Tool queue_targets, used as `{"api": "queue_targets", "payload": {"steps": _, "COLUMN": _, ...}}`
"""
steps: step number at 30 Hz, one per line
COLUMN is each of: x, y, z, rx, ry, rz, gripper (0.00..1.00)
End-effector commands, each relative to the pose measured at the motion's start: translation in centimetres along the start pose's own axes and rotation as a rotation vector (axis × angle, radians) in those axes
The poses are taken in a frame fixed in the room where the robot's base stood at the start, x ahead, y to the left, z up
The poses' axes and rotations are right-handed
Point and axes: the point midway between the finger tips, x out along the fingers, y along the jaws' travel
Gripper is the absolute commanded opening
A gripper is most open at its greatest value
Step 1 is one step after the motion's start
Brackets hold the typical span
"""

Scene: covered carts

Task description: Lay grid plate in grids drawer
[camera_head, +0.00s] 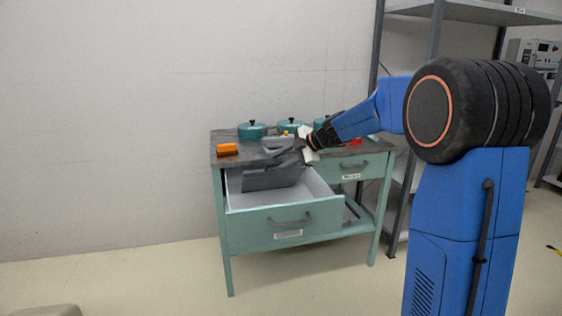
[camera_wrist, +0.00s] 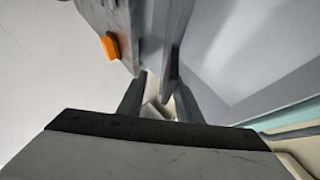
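The grid plate (camera_head: 272,178) is a dark grey slab, tilted steeply over the open left drawer (camera_head: 262,222) of the green cart. Its lower part is inside the drawer opening; whether it touches the bottom cannot be told. In the wrist view, my gripper's fingers (camera_wrist: 162,78) stand on either side of a thin dark edge, which appears to be the plate (camera_wrist: 172,60). The pale drawer interior (camera_wrist: 240,60) lies to the right.
An orange block (camera_head: 228,149) is on the left of the cart top (camera_head: 222,160); it also shows in the wrist view (camera_wrist: 110,46). Teal lidded pots (camera_head: 252,131) stand along the back. The right drawer (camera_head: 340,170) is closed. A grey shelf rack (camera_head: 433,40) stands behind right.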

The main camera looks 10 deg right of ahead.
Motion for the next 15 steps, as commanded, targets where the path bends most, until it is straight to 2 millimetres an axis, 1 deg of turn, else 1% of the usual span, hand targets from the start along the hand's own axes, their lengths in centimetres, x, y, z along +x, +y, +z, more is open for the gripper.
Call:
{"api": "queue_targets", "payload": {"steps": 4, "x": -0.6, "y": 0.1, "z": 0.0, "rx": 0.000, "ry": -0.001, "rz": 0.001, "gripper": 0.31}}
{"api": "queue_targets", "payload": {"steps": 7, "x": -1.8, "y": 0.1, "z": 0.0, "rx": 0.000, "ry": -0.001, "rz": 0.002, "gripper": 0.31}}
{"api": "queue_targets", "payload": {"steps": 11, "x": -4.2, "y": 0.1, "z": 0.1, "rx": 0.000, "ry": -0.002, "rz": 0.004, "gripper": 0.31}}
{"api": "queue_targets", "payload": {"steps": 15, "x": -7.0, "y": 0.1, "z": 0.1, "rx": -0.001, "ry": -0.003, "rz": 0.004, "gripper": 0.31}}
